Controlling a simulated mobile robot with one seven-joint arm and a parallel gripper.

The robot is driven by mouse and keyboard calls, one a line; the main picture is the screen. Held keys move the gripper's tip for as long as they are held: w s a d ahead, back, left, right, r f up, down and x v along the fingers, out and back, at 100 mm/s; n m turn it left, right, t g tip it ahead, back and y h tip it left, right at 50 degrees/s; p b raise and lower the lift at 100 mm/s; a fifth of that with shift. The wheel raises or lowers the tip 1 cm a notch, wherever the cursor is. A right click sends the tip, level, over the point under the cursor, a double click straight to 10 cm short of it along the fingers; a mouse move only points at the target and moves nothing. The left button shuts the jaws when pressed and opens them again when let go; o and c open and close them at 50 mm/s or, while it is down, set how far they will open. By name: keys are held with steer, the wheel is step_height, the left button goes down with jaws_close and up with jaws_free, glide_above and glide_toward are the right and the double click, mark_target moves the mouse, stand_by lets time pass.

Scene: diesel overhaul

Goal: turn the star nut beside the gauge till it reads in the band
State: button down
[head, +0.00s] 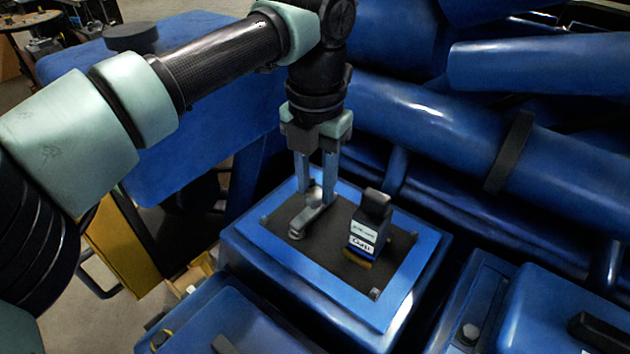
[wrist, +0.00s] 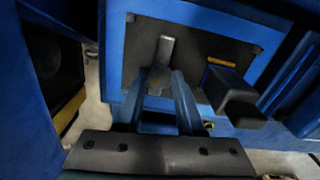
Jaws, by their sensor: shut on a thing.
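My gripper (head: 316,194) points straight down over the dark recessed panel in the blue frame. Its two fingers are closed on a grey metal piece, which I take to be the star nut (head: 312,217). One bar of it sticks out toward the lower left. In the wrist view, a grey arm of the star nut (wrist: 166,48) reaches out past the fingertips (wrist: 160,82). The gauge (head: 364,236), a small black upright block with white labels, stands just right of the nut, apart from the fingers. Its dial and reading cannot be made out.
A raised blue frame (head: 407,302) surrounds the dark panel (head: 335,254). A small bolt (head: 375,292) sits in its near corner. A large blue pipe (head: 430,118) with a black band runs behind. A yellow strip (wrist: 221,62) lies beside the gauge.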

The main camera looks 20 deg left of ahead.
mark_target(318, 194)
steer(key=m, duration=0.4)
steer(key=shift+r+m, duration=0.1)
steer(key=shift+m, duration=0.3)
steer(key=m, duration=0.3)
steer(key=shift+d+m, duration=0.1)
steer(key=shift+m, duration=0.2)
steer(key=m, duration=0.3)
steer(key=shift+s+m, duration=0.1)
steer(key=shift+m, duration=0.2)
steer(key=shift+d+m+p, duration=0.1)
steer(key=shift+m+p, duration=0.2)
steer(key=shift+m, duration=1.5)
steer(key=c, duration=0.5)
jaws_free()
steer(key=shift+s, duration=0.1)
step_height(318, 194, up, 13)
steer(key=shift+f+b, duration=0.1)
steer(key=shift+b, duration=1.15)
